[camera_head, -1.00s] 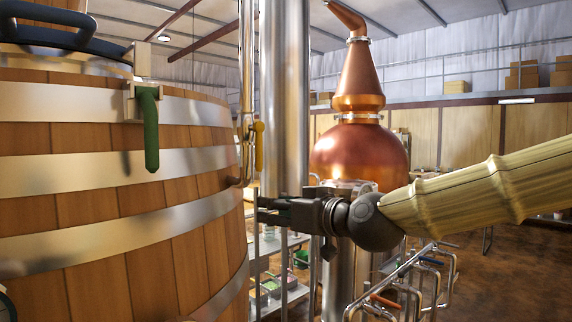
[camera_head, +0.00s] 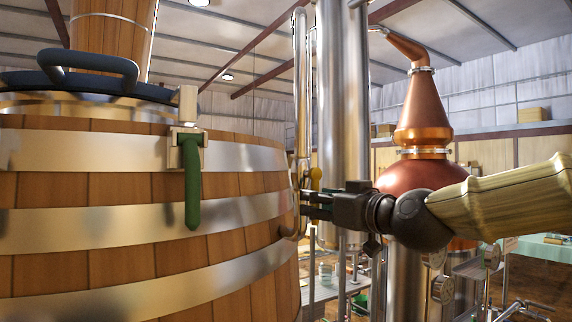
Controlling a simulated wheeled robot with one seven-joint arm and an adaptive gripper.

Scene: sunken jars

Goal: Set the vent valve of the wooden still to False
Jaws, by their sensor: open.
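The wooden still (camera_head: 110,240) is a large barrel of planks with metal bands, filling the left of the head view. A green lever (camera_head: 192,182) hangs straight down from a metal fitting near its top rim. A yellow handle (camera_head: 316,178) sits by the thin metal pipe (camera_head: 301,90) at the still's right side, partly hidden behind the pipe. I cannot tell which of these is the vent valve. My gripper (camera_head: 305,205) is open, pointing left, with its fingers just below the yellow handle near the pipe's lower bend. Contact cannot be made out.
A dark lid (camera_head: 90,83) with a curved handle covers the still. A thick steel column (camera_head: 342,100) stands just behind my gripper. A copper still (camera_head: 422,120) stands further back at right.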

